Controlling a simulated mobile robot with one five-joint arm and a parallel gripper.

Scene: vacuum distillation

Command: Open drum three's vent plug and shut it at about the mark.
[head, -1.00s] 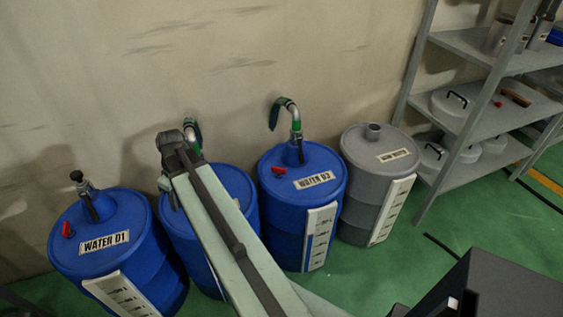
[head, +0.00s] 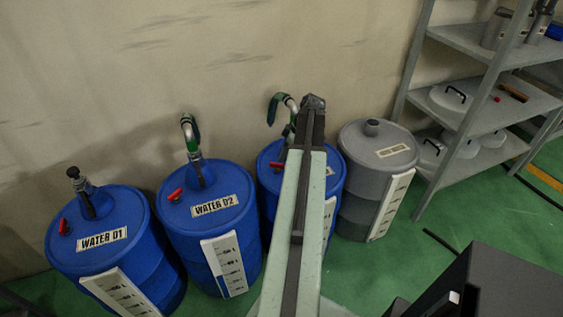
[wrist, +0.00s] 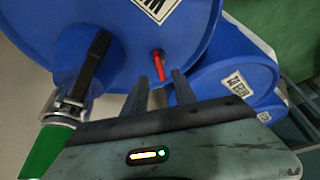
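In the wrist view a blue drum top (wrist: 210,45), which I take to be drum three, fills the upper middle. Its red vent plug (wrist: 158,62) stands up just beyond and between the fingertips of my gripper (wrist: 160,78). The fingers are apart, with nothing held; I cannot tell whether they touch the plug. Drum three's gauge strip (head: 330,212) shows only as a sliver, so its level and mark cannot be read.
Drum D1 (head: 115,265) and drum D2 (head: 185,245) stand to the left, a grey drum (head: 360,185) to the right. Grey shelves (head: 480,125) stand at the right. Green floor (head: 385,280) is open in front.

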